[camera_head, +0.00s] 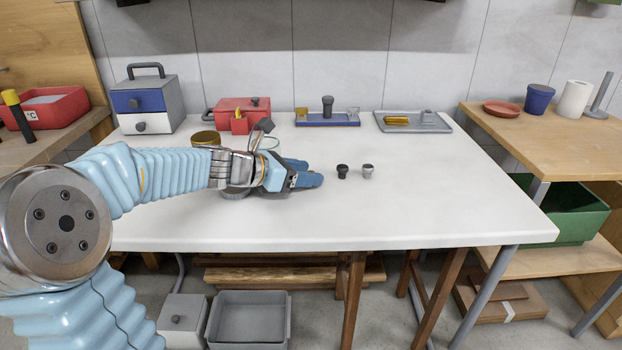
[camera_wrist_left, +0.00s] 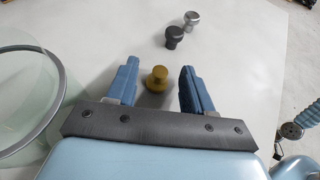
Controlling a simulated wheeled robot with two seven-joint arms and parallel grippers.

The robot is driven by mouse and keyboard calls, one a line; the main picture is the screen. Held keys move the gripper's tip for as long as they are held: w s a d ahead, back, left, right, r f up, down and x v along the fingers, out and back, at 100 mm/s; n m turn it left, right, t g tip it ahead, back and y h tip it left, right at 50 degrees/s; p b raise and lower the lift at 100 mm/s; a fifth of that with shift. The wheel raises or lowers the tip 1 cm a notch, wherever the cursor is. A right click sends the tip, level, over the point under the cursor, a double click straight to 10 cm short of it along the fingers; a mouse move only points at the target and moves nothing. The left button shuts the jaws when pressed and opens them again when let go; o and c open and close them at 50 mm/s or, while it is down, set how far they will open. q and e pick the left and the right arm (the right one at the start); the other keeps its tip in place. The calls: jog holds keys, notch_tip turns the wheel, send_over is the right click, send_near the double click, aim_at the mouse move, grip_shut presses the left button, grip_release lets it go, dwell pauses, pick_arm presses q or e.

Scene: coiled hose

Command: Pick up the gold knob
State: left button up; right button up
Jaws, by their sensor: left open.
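The gold knob (camera_wrist_left: 157,78) stands on the white table (camera_head: 420,215), between the two spread fingers of my left gripper in the left wrist view. My left gripper (camera_wrist_left: 158,88) is open, with a finger on each side of the knob and gaps showing on both sides. In the head view the left gripper (camera_head: 308,175) is low over the table and hides the gold knob. A black knob (camera_head: 342,171) and a silver knob (camera_head: 368,171) stand to the right of the fingers. My right gripper is not in view.
A glass lid or dish (camera_wrist_left: 30,90) lies close to the left of the gripper. A gold tin (camera_head: 206,138), a red toolbox (camera_head: 240,112), a blue tray (camera_head: 328,119) and a grey tray (camera_head: 413,122) stand along the back. The table's right front is clear.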

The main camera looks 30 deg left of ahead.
pick_arm(q)
jog(key=shift+w+d, duration=0.15)
jog(key=shift+w, duration=0.05)
jog(key=shift+f, duration=0.1)
grip_shut()
dwell(0.4)
notch_tip(320, 180, up, 28)
jog(key=p, duration=0.2)
jog(key=shift+p, duration=0.4)
